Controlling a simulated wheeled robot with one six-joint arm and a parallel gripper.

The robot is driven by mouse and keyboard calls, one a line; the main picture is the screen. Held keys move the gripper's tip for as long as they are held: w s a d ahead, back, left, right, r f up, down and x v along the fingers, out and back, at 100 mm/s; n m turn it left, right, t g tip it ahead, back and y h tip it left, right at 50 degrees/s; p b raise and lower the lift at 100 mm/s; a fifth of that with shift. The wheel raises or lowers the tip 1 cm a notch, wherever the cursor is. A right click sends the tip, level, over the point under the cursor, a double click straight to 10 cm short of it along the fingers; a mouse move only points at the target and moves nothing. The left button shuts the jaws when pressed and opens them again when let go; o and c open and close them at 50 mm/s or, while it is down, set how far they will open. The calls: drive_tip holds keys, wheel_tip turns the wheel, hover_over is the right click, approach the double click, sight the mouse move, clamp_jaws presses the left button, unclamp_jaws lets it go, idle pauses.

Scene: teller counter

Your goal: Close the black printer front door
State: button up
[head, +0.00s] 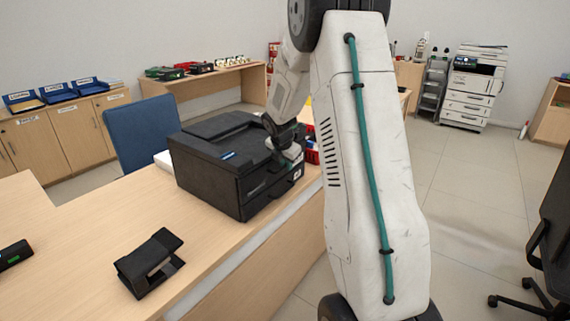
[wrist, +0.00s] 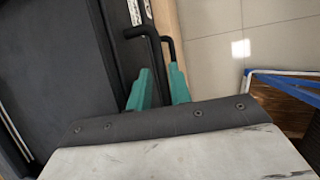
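The black printer (head: 215,165) stands on the wooden counter in the head view. Its front faces the lower right, with a dark handle and a small white label. My gripper (head: 286,153) is low at the printer's upper front edge, partly hidden by my arm. How far the front door stands open is unclear. In the wrist view, the two teal fingers of my gripper (wrist: 160,88) are a narrow gap apart beside the printer's dark panel (wrist: 55,75). A thin black bent bar (wrist: 157,60) runs between them; whether they grip it is unclear.
A black stand (head: 150,264) sits on the bare counter (head: 85,225) in front of the printer. A blue chair (head: 140,130) is behind it. Red bins stand just right of the printer. The floor (head: 475,190) at the right is clear up to a black office chair (head: 550,235).

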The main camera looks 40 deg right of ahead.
drive_tip(key=shift+o, duration=0.5)
drive_tip(key=v, duration=0.7)
drive_tip(key=shift+a+r, duration=0.15)
drive_tip(key=shift+r, duration=0.2)
drive_tip(key=shift+s, duration=0.15)
